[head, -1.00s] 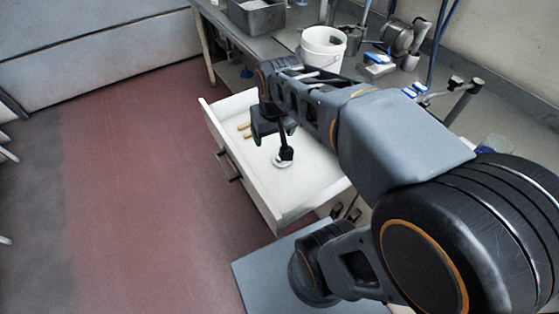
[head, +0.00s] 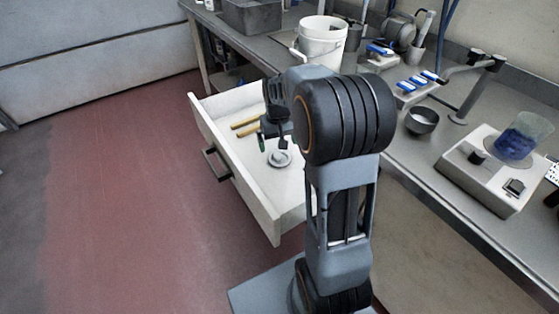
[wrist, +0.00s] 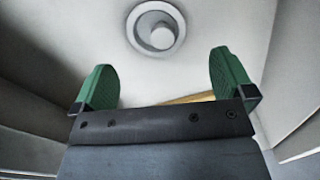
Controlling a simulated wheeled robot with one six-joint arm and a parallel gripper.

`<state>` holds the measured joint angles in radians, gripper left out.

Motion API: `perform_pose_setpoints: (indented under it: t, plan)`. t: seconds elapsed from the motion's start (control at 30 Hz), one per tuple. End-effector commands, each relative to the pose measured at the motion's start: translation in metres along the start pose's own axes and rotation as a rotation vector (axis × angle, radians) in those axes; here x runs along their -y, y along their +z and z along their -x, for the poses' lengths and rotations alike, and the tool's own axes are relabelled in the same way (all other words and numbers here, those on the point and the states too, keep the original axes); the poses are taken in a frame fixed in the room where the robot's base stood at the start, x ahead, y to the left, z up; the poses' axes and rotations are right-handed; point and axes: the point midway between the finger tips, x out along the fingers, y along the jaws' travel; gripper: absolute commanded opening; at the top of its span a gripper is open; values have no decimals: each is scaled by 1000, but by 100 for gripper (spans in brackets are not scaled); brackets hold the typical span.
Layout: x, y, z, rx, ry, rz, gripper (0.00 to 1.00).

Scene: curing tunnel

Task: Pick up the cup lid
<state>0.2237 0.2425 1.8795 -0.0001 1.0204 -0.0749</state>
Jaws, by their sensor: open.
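The cup lid (head: 279,158) is a small round grey-white disc with a raised knob. It lies on the floor of the open white drawer (head: 262,215). In the wrist view the lid (wrist: 156,28) shows at the top, beyond the fingertips and between their lines. My gripper (wrist: 162,85) is open and empty, with two green fingers spread apart. In the head view my gripper (head: 271,140) hangs over the drawer close to the lid, apart from it as far as I can see.
Yellow-brown sticks (head: 246,127) lie in the drawer beside the lid. The drawer walls surround the gripper. The red floor at left is clear.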

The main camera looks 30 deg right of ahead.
Motion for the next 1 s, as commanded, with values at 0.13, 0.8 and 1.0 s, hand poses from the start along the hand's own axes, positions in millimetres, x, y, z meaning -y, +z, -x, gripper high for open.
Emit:
perform_pose_setpoints:
  t: [0.13,0.8,1.0]
  plan:
    - [0,0,-8,0,0,1,100]
    - [-4,2,-61,-1,0,1,100]
    - [-4,2,-60,-1,0,1,92]
